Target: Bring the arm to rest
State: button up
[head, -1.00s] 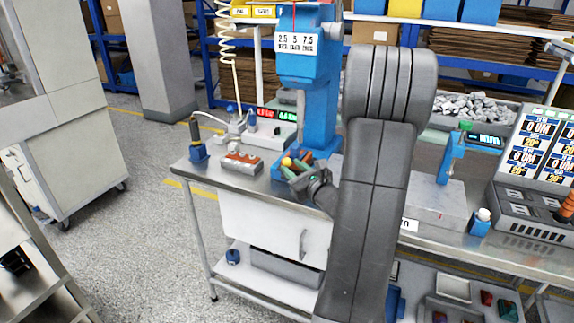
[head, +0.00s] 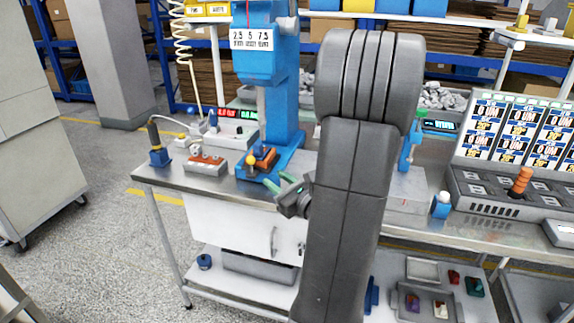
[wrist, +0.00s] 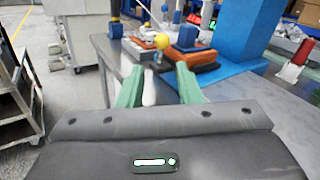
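My gripper (head: 277,184) is at the bench's front edge, just in front of the base of the blue press (head: 278,112). In the wrist view its two green fingers (wrist: 158,86) stand apart with nothing held between them. The orange-brown breaker block (head: 261,160) with a dark blue part and a yellow ball (head: 252,159) sits on the press base, beyond the fingertips and apart from them. It also shows in the wrist view (wrist: 192,58). My arm stands bent in the middle of the head view and hides part of the bench.
Left on the bench (head: 165,178) are another orange-topped block (head: 206,164), a blue stand (head: 159,157) and a meter box with a red display (head: 232,128). A control console (head: 500,190) with an orange handle stands right. The floor at left is open.

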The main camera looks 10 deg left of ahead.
aim_at(253, 162)
jog(key=p+x, duration=0.1)
jog(key=x, duration=1.2)
jog(key=shift+w+a, duration=0.15)
jog(key=shift+w, duration=0.1)
jog(key=shift+p, duration=0.3)
